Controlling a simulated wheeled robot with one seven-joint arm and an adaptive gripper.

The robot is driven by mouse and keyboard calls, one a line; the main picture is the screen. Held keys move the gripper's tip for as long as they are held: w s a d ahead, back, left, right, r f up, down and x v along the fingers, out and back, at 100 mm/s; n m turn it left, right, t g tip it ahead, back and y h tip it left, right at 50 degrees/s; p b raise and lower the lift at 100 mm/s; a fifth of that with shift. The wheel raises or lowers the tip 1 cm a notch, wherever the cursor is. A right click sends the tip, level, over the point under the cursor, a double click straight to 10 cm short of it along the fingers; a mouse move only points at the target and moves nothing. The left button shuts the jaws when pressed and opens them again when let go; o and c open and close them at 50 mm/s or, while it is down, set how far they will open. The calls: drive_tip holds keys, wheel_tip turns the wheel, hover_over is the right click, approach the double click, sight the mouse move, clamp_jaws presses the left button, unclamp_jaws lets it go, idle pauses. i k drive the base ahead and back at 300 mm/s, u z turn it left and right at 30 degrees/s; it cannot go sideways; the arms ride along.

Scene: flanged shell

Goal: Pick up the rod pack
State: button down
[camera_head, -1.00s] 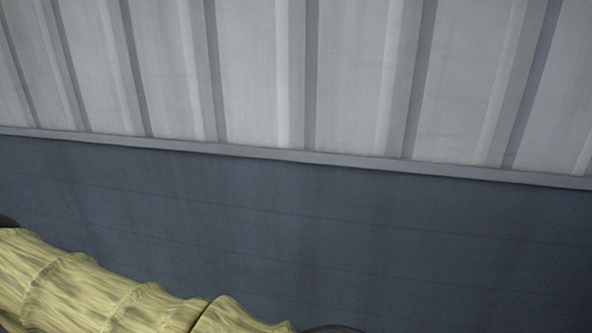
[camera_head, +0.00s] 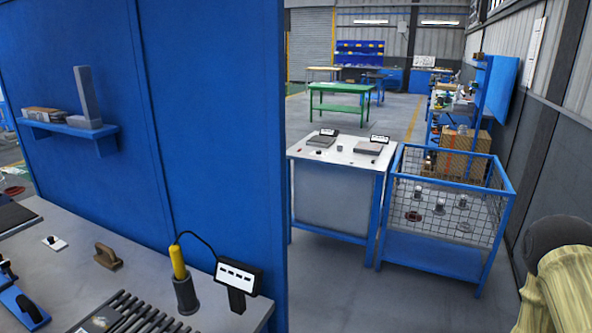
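A row of dark parallel rods (camera_head: 138,318) lies at the front of the grey bench (camera_head: 205,258), cut off by the bottom edge of the head view. A flat piece with a pale label rests at its left end. It may be the rod pack, but I cannot tell whether it is a bundle or a roller strip. My gripper is not in view. Only my arm in its pale yellow sleeve shows at the lower right, far from the bench.
On the bench stand a yellow-handled tool in a dark holder (camera_head: 186,295), a black display unit (camera_head: 238,280) and a brown block (camera_head: 107,256). A blue partition (camera_head: 215,130) rises behind. A blue mesh cage (camera_head: 440,255) and a white-topped table (camera_head: 335,150) stand right. Floor between is clear.

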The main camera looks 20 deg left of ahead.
sight(47, 115)
drive_tip(key=i, duration=4.25)
drive_tip(key=u, duration=2.35)
drive_tip(key=i, duration=5.05)
